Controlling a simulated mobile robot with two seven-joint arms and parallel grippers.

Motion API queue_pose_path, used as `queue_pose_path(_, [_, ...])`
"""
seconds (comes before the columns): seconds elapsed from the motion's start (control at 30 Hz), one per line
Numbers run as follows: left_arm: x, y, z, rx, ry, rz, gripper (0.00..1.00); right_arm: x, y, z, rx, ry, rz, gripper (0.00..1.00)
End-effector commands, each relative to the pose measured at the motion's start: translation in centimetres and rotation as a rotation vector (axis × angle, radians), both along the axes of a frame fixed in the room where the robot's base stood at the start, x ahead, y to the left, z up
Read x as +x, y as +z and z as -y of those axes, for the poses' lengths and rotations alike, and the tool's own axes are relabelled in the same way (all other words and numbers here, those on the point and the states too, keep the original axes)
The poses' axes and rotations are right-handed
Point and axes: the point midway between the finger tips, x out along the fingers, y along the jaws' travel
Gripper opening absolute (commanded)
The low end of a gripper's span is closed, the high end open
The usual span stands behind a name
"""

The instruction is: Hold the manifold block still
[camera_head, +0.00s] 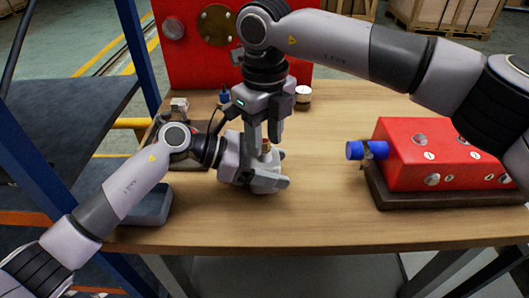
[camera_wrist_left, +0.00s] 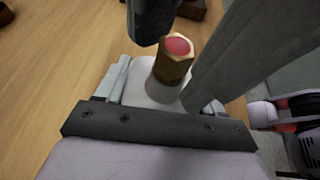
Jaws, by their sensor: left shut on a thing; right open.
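My left gripper (camera_head: 272,182) comes in low from the left over the wooden table and is shut on a pale block, which I take as the manifold block (camera_wrist_left: 150,88). In the left wrist view the block lies just beyond my gripper's palm, and much of it is hidden. A brass hex fitting (camera_wrist_left: 174,62) with a red top stands up from it; it also shows in the head view (camera_head: 266,146). My right gripper (camera_head: 264,138) points down from above, open, its fingers on either side of the fitting. Whether they touch it I cannot tell.
A red box (camera_head: 440,152) with a blue cylinder (camera_head: 355,150) on its side sits at right on a dark base. A large red panel (camera_head: 290,70) stands behind. A white-topped round part (camera_head: 303,94) is near it. The table's front middle (camera_head: 310,225) is clear.

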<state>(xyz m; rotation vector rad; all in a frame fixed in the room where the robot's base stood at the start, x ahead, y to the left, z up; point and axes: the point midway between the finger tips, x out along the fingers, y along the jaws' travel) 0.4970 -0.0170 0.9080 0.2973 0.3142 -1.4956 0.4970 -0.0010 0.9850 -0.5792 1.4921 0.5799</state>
Motion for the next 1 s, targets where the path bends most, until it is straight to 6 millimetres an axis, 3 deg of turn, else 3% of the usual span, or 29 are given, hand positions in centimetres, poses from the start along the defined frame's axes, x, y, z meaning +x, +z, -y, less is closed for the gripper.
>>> queue_pose_path(0.2, [0.02,0.01,-0.01,0.000,0.000,0.000,0.15,-0.01,0.01,0.02,0.000,-0.155,0.000,0.41])
queue_pose_path(0.67, [0.01,0.01,-0.01,0.000,0.000,0.000,0.15,0.07,0.01,-0.03,0.000,-0.165,0.000,0.41])
queue_pose_path(0.7, [0.02,0.01,-0.01,0.000,0.000,0.000,0.15,0.07,0.01,-0.03,0.000,-0.164,0.000,0.38])
queue_pose_path(0.8, [0.01,0.01,-0.01,0.000,0.000,0.000,0.15,0.07,0.01,-0.03,0.000,-0.164,0.000,0.05])
queue_pose_path(0.83, [0.01,0.01,-0.01,0.000,0.000,0.000,0.15,0.07,0.01,-0.03,-0.001,-0.164,0.001,0.00])
queue_pose_path(1.0, [0.01,0.01,-0.01,0.000,0.000,0.000,0.15,0.07,0.03,-0.03,-0.001,-0.164,0.001,0.00])
